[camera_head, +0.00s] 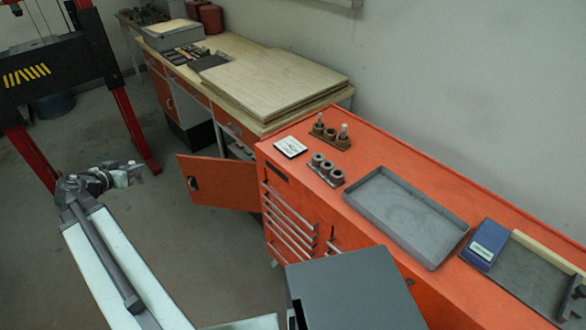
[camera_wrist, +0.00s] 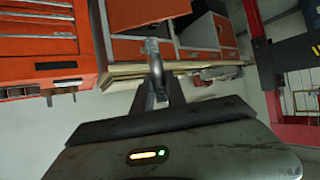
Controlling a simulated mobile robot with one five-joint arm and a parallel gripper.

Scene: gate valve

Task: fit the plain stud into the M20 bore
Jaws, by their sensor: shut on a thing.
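My gripper (camera_head: 128,175) is held out over the floor at the left in the head view, well away from the orange cabinet. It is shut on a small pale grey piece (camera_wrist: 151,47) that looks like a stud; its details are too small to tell. In the head view, a block with several round bores (camera_head: 326,170) stands on the near left end of the cabinet top. Behind it is a brown holder (camera_head: 330,136) with pale studs standing upright in it. I cannot read which bore is M20.
The orange cabinet top (camera_head: 372,155) also bears a white card (camera_head: 290,147), an empty grey tray (camera_head: 440,262) and a blue box (camera_head: 487,243). An orange door (camera_head: 222,185) stands open. A wooden bench (camera_head: 240,122) is behind. A red-legged press (camera_head: 134,125) stands at left.

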